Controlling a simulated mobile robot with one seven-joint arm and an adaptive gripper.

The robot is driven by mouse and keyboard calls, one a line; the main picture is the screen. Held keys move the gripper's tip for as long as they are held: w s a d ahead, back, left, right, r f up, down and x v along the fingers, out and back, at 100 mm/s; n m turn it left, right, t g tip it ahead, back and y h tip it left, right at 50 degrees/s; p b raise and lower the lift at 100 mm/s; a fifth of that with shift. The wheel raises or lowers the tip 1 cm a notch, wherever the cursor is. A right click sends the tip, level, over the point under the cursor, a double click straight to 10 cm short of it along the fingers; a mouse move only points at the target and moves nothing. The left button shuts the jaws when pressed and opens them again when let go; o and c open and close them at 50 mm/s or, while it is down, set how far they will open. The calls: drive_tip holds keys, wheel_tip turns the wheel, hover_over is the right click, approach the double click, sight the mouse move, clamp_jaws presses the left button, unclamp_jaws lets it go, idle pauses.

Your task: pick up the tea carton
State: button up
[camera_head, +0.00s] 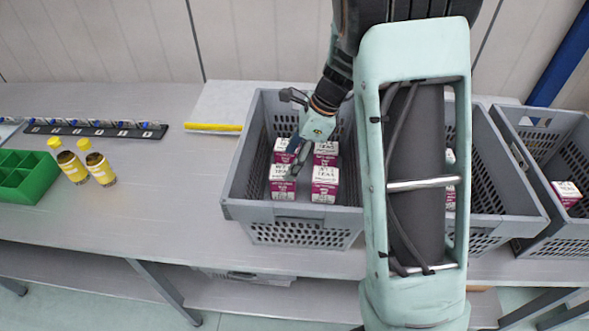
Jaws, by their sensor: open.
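Several tea cartons, white on top with magenta sides, stand in a grey crate (292,212). The front right tea carton (325,184) and the front left one (282,183) show clearly. A back right carton (326,153) and a back left carton (281,152) stand behind them. My gripper (291,163) reaches down into the crate over the left cartons and partly covers them. It is open. Whether its fingers touch a carton cannot be told from this view.
My arm hides much of a second grey crate (497,205), with a carton (449,156) partly visible. A third crate (530,124) at right holds another carton (567,193). Yellow bottles (100,168) and a green divided bin (28,178) stand at left. The table between is clear.

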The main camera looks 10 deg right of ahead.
sight(283, 172)
drive_tip(key=x, duration=0.5)
drive_tip(key=shift+s+a, duration=0.2)
drive_tip(key=shift+s, duration=0.05)
drive_tip(key=shift+x, duration=2.95)
drive_tip(key=c, duration=1.4)
drive_tip(key=shift+r, duration=0.1)
